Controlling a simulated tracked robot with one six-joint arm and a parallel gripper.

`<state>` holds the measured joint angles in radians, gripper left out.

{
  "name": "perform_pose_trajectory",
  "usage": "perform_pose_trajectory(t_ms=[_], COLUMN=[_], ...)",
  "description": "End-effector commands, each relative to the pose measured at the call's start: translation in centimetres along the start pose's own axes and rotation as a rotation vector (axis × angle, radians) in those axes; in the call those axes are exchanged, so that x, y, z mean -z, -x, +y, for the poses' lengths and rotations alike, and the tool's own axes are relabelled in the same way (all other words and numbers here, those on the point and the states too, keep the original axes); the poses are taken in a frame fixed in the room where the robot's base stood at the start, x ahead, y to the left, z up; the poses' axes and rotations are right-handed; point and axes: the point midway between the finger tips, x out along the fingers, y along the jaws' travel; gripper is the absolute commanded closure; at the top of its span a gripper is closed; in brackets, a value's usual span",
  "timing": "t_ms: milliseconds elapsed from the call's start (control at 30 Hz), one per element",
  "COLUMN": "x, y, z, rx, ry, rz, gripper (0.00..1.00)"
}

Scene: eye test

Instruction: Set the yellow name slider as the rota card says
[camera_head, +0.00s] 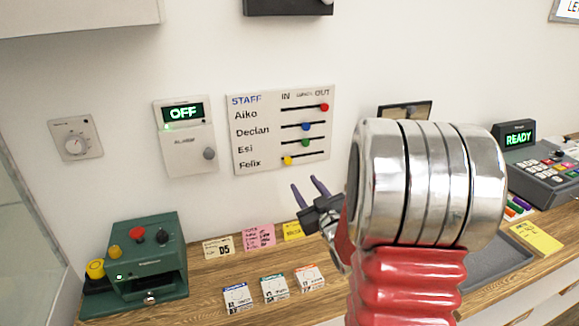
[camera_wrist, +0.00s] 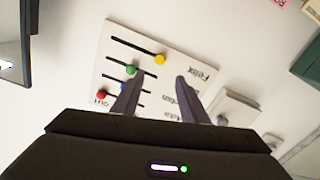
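The white staff board (camera_head: 255,135) hangs on the wall, with rows Aiko, Declan, Esi and Felix and columns from IN to OUT. The yellow slider (camera_head: 288,160) is in the Felix row at the IN end. The red slider (camera_head: 324,107) is at OUT; the blue (camera_head: 306,126) and green (camera_head: 305,142) sliders are mid-track. My gripper (camera_head: 306,184) is open and empty, below the board. In the wrist view the board is upside down; the yellow slider (camera_wrist: 160,59) shows beyond my open fingers (camera_wrist: 160,80), apart from them. I cannot tell which card is the rota card.
A beige card (camera_head: 218,246), a pink note (camera_head: 259,237) and a yellow note (camera_head: 293,231) are at the counter's back. An alarm box (camera_head: 186,138) reads OFF. A green machine (camera_head: 148,258) stands left; a terminal reading READY (camera_head: 519,138) is right.

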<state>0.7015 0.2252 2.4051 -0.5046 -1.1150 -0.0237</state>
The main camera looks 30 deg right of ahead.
Motion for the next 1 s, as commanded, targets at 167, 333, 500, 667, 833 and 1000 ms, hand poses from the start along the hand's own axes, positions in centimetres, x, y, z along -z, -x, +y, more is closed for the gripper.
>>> perform_pose_trajectory(t_ms=[167, 333, 500, 667, 833, 1000], x=[0.0, -0.1, 0.0, -0.1, -0.1, -0.1], y=[-1.7, -4.2, -6.9, -9.3, -11.7, -13.1], z=[0.0, 0.0, 0.0, 0.0, 0.1, 0.1], rx=[0.001, 0.001, 0.0, 0.0, -0.001, -0.001], ry=[0.0, 0.0, 0.0, 0.0, 0.0, 0.0], rz=[0.0, 0.0, 0.001, 0.0, -0.001, -0.002], gripper=[0.6, 0.6, 0.6, 0.6, 0.6, 0.6])
